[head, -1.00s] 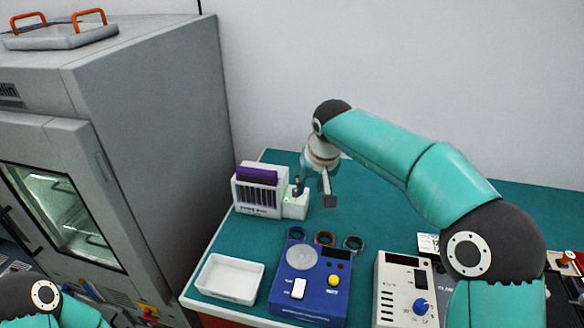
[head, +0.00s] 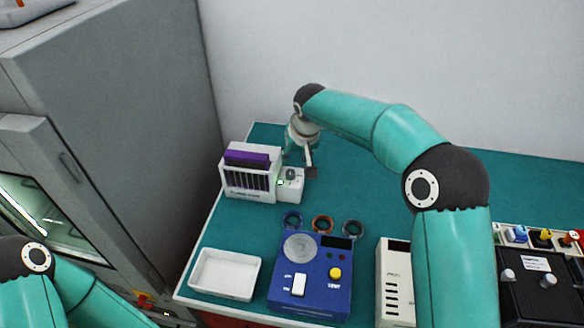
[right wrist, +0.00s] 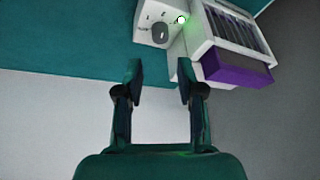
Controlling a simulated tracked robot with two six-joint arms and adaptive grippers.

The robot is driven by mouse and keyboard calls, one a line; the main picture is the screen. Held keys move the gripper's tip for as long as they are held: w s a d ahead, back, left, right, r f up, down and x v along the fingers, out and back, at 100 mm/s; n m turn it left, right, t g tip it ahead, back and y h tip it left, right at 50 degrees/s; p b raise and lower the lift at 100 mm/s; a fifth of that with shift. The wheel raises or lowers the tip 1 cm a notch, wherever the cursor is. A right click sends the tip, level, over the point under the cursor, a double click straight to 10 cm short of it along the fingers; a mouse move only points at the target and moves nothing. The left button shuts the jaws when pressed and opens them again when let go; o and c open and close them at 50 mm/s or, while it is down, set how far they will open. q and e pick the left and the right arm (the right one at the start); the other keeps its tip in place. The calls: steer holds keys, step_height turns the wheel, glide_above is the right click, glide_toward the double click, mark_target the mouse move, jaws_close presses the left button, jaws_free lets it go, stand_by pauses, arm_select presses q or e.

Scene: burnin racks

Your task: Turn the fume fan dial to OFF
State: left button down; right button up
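The fume fan (head: 248,180) is a white box with a dark slatted front and a purple top part, at the back left of the teal bench. Its dial (head: 290,174) is a dark grey knob on the white block at its right side, beside a lit green light. In the head view the right gripper (head: 309,170) is just right of the dial. My left gripper is out of view.
A grey chamber (head: 120,120) stands at the left. A black box (head: 540,290) is at the right.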

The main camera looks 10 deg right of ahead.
mark_target(291, 172)
steer(key=p+x, duration=0.2)
steer(key=x, duration=0.7)
steer(key=shift+w+f, duration=0.1)
steer(key=shift+f, duration=0.3)
